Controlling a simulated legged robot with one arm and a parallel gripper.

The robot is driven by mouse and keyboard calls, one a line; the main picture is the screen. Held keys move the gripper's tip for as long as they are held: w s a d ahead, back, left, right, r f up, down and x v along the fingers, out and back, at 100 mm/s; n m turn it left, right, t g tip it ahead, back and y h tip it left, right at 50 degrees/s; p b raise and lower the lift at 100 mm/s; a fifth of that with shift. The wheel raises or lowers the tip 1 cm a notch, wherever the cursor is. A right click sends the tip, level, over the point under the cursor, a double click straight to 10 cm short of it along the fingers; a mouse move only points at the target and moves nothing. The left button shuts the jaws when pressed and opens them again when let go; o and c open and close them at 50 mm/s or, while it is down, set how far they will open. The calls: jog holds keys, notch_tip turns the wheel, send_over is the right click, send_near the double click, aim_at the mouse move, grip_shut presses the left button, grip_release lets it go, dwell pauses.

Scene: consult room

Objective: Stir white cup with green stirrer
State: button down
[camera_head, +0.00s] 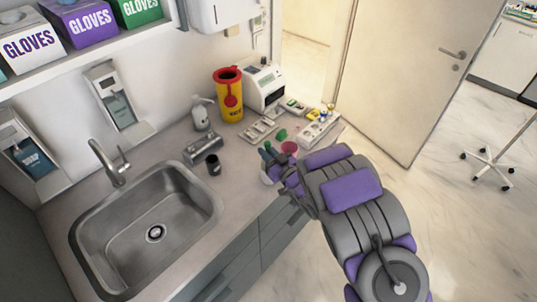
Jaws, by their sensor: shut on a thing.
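The white cup (266,178) stands near the counter's front edge, partly hidden by my gripper. My gripper (273,164) is right at the cup, over its right side. It is shut on a thin thing that looks like the green stirrer (268,146), whose green end shows above the fingers. The stirrer's lower end is hidden, so I cannot tell whether it is inside the cup.
A pink cup (289,147) and a small green thing (282,134) are just behind my gripper. Trays (316,132), a yellow sharps bin (229,100) and a white device (264,85) fill the back.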

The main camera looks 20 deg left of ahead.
aim_at(269, 142)
jog(key=shift+a+r+p, duration=0.1)
jog(key=shift+r+p, duration=0.2)
jog(key=shift+r, duration=0.4)
jog(key=shift+d+r+p, duration=0.2)
jog(key=shift+r+p, duration=0.15)
jog(key=shift+r, duration=0.35)
jog(key=shift+d+r+p, duration=0.2)
jog(key=shift+r+p, duration=0.1)
jog(key=shift+r, duration=0.35)
jog(key=shift+a+r, duration=0.15)
jog(key=shift+r, duration=0.4)
jog(key=shift+r+p, duration=0.1)
jog(key=shift+p, duration=0.2)
jog(key=shift+a, duration=0.2)
jog(key=shift+d, duration=0.2)
jog(key=shift+a, duration=0.1)
jog(key=shift+r+p, duration=1.2)
jog(key=shift+r, duration=1.25)
